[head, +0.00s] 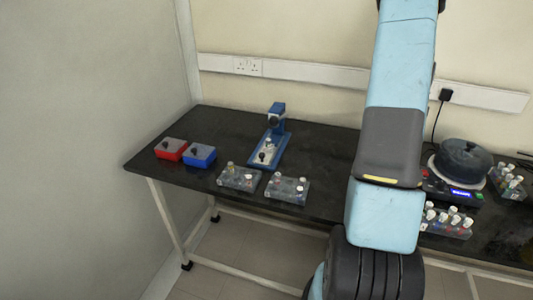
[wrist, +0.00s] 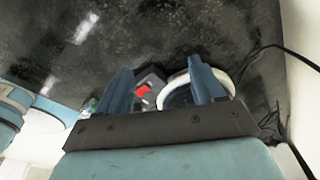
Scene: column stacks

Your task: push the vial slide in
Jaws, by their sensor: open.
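A blue stand (head: 278,118) with an upright post rises from a long blue base on the black bench, left of the middle in the head view. On its base lies a pale slide (head: 267,148) with a dark knob and a small light item, perhaps a vial. How far the slide sits in is too small to tell. My gripper (wrist: 161,82) is open and empty in the wrist view. It is over the bench near the hotplate, well right of the blue stand. My gripper's fingers are out of sight in the head view.
A red box (head: 171,149) and a blue box (head: 199,156) stand left of the stand. Two vial racks, one left (head: 239,179) and one right (head: 287,189), stand in front. A hotplate with a dark pot (head: 463,160) and more vial racks (head: 446,222) are at right.

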